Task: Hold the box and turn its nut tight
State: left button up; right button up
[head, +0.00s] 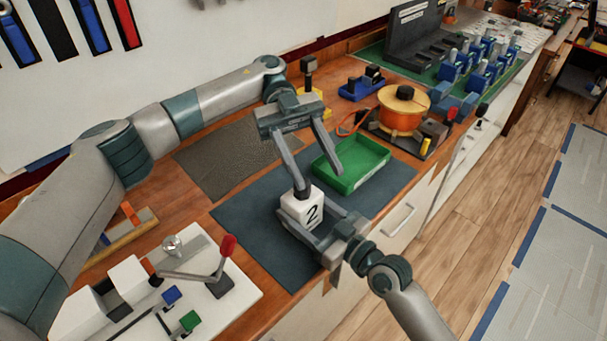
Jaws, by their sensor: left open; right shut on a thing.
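A white box (297,207) marked with a black 2 sits over the dark blue mat (250,215). My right gripper (305,212) reaches in from the lower right and is shut on the box, a finger along each side. My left gripper (319,180) is above the box, pointing down, with its fingers spread wide. The nut cannot be made out; the box top is partly covered by the left finger.
A green tray (352,165) lies right behind the box. An orange spool (403,108) stands farther back. A white panel with a red-tipped lever (228,246) is at the front left. A grey textured mat (225,155) lies clear at the left.

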pick_arm(q)
jog(key=w+a+r+m+t+y, duration=0.1)
jog(key=w+r+m+t+y, duration=0.1)
jog(key=t, duration=0.5)
jog(key=w+a+r+m+t+y, duration=0.1)
jog(key=w+m+t+y, duration=0.2)
jog(key=m+t, duration=0.3)
jog(key=shift+r+t+y, duration=0.4)
jog(key=shift+f, duration=0.1)
notch_tip(320, 180, down, 12)
jog(key=shift+r, duration=0.1)
